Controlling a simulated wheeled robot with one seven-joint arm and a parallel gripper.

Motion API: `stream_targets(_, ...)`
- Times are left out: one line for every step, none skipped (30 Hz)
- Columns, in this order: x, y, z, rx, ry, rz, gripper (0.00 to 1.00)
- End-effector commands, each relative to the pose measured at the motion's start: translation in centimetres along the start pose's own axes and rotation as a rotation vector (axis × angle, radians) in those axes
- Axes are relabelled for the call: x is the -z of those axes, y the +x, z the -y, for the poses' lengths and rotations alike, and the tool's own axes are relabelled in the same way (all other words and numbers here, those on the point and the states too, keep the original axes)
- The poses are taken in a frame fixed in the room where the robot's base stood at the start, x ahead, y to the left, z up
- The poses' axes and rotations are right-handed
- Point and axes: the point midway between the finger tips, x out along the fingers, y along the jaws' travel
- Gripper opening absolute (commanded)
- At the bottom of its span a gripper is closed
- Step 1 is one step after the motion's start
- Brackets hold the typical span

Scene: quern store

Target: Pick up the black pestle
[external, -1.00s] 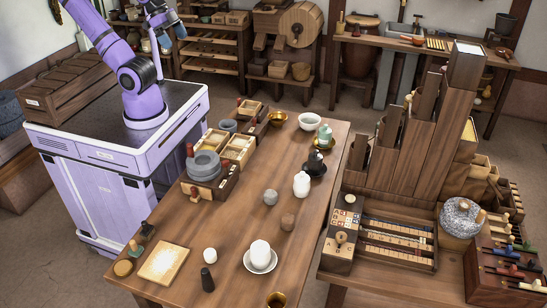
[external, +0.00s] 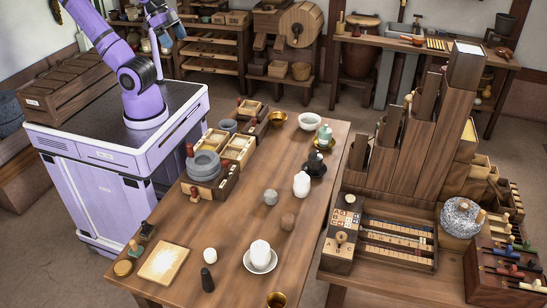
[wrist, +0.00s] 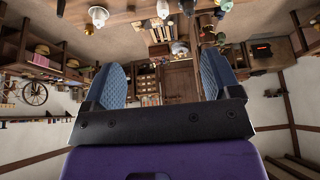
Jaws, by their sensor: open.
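The black pestle (external: 207,280) is a small dark cylinder standing upright near the front end of the long wooden table (external: 225,240). My gripper (external: 170,38) is raised high at the top of the external view, far behind the pestle and touching nothing there. In the wrist view my gripper (wrist: 161,85) shows two blue padded fingers spread wide with nothing between them. I cannot pick out the pestle in the wrist view.
A grey quern (external: 204,166) stands farther back.

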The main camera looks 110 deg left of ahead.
Motion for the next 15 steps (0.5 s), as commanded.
stream_targets(0.0,0.0,0.0,0.0,0.0,0.0,0.71)
stream_targets(0.0,0.0,0.0,0.0,0.0,0.0,0.64)
stream_targets(0.0,0.0,0.0,0.0,0.0,0.0,0.62)
stream_targets(0.0,0.0,0.0,0.0,0.0,0.0,0.62)
stream_targets(0.0,0.0,0.0,0.0,0.0,0.0,0.62)
stream_targets(0.0,0.0,0.0,0.0,0.0,0.0,0.62)
stream_targets(0.0,0.0,0.0,0.0,0.0,0.0,0.62)
stream_targets(0.0,0.0,0.0,0.0,0.0,0.0,0.62)
stream_targets(0.0,0.0,0.0,0.0,0.0,0.0,0.62)
stream_targets(0.0,0.0,0.0,0.0,0.0,0.0,0.62)
stream_targets(0.1,0.0,0.0,-0.001,0.001,0.001,0.62)
stream_targets(0.4,0.1,-0.1,-0.003,0.002,0.003,0.62)
stream_targets(0.7,0.1,-0.2,-0.005,0.004,0.005,0.62)
stream_targets(1.1,0.2,-0.3,-0.007,0.006,0.008,0.62)
stream_targets(1.8,0.3,-0.5,-0.011,0.009,0.013,0.62)
